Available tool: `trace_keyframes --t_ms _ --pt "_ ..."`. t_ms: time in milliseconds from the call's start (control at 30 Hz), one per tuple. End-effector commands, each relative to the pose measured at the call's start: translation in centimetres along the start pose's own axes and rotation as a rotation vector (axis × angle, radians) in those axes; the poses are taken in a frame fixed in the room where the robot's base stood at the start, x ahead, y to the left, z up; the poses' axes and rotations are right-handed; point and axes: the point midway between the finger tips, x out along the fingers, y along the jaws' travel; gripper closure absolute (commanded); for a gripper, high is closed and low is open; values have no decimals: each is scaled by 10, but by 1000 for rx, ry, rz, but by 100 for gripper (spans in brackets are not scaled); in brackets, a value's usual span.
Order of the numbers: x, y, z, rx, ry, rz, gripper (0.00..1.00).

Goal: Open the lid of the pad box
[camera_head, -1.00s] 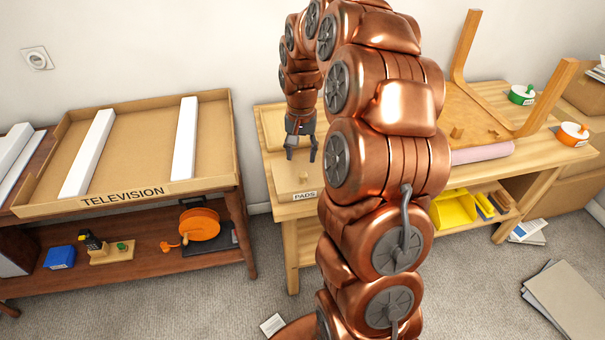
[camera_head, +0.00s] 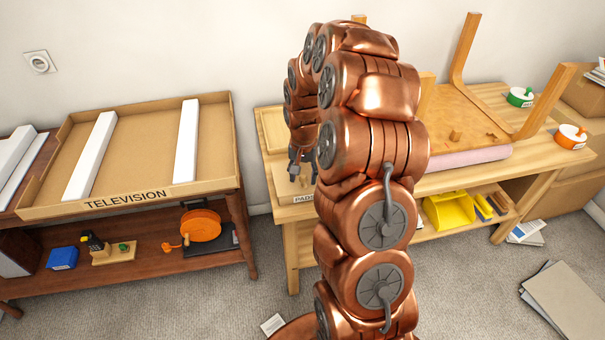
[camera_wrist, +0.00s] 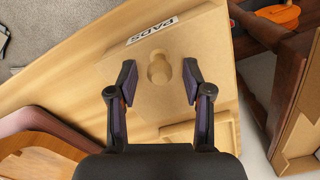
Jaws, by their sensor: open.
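The pad box (camera_head: 283,187) is pale and wooden, with a "PADS" label (camera_head: 304,198), at the left end of the wooden bench. Its label also shows in the wrist view (camera_wrist: 152,30). Its lid (camera_wrist: 195,38) looks shut and carries a round knob (camera_wrist: 158,70). My gripper (camera_wrist: 158,72) is open, its two fingers to the left and right of the knob with gaps on both sides. I cannot tell how high the fingertips are above the lid. In the head view my gripper (camera_head: 299,172) is over the box, and my arm hides the box's right part.
An upturned wooden stool (camera_head: 465,105) and a green and an orange roll (camera_head: 572,136) are on the bench (camera_head: 545,140). A "TELEVISION" carton (camera_head: 140,150) sits on the dark table to the left. A yellow bin (camera_head: 449,211) is on the lower shelf.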

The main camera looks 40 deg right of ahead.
Motion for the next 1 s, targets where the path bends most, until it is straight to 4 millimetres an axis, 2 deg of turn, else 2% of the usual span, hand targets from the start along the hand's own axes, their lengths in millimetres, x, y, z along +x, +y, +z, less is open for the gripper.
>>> trace_keyframes --t_ms 133,600,1000 --pt "0 0 0 0 1 0 50" --pt "-1 0 0 -1 1 -1 99" --pt "-1 -2 2 -1 1 -1 100"
